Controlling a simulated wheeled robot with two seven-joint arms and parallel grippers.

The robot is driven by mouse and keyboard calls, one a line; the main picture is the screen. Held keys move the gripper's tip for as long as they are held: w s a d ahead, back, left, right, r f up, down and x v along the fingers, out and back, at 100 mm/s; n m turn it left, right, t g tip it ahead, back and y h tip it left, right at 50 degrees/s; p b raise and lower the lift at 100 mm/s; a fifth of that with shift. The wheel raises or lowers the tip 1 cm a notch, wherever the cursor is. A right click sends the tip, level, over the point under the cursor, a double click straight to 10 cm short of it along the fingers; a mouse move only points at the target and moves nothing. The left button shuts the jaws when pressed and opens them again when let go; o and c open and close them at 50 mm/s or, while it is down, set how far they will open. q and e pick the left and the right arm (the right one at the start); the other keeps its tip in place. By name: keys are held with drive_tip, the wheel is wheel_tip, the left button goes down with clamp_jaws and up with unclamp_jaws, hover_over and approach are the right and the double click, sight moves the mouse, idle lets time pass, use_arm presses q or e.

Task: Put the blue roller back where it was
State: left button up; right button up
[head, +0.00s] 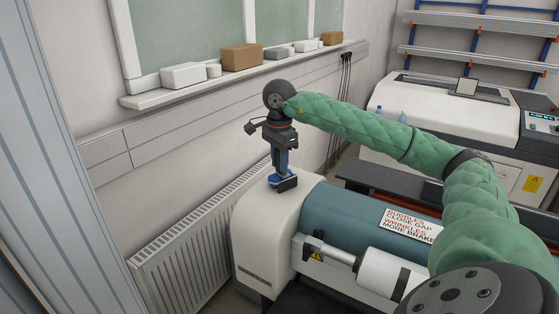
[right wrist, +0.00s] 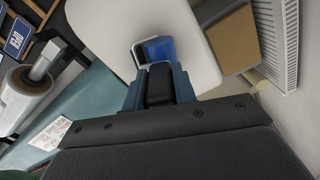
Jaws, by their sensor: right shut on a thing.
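The blue roller (head: 276,180) is at the white end housing (head: 272,215) of the laminating machine, at its top. In the right wrist view the roller (right wrist: 158,49) shows its blue sleeve, a bent metal frame and a black handle. My right gripper (head: 281,170) points down and is shut on the handle; its two fingers also show in the right wrist view (right wrist: 160,88). I cannot tell whether the roller touches the housing or hangs just above it. My left gripper is not in view.
The machine's teal roll (head: 355,212) carries a printed sign (head: 410,226). A radiator (head: 190,232) stands along the wall at left. A ledge (head: 240,75) above holds several boxes. Another machine (head: 440,115) stands at the back right.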

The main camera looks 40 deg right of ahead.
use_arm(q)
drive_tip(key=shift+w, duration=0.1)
use_arm(e)
drive_tip(key=shift+f, duration=0.1)
drive_tip(key=o, duration=1)
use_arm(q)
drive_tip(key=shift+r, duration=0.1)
use_arm(e)
drive_tip(key=shift+r, duration=0.4)
wheel_tip(320, 180, up, 6)
drive_tip(key=shift+f+b, duration=0.15)
drive_tip(key=shift+b, duration=0.9)
drive_tip(key=shift+r+p, duration=0.3)
drive_tip(key=shift+r, duration=2.5)
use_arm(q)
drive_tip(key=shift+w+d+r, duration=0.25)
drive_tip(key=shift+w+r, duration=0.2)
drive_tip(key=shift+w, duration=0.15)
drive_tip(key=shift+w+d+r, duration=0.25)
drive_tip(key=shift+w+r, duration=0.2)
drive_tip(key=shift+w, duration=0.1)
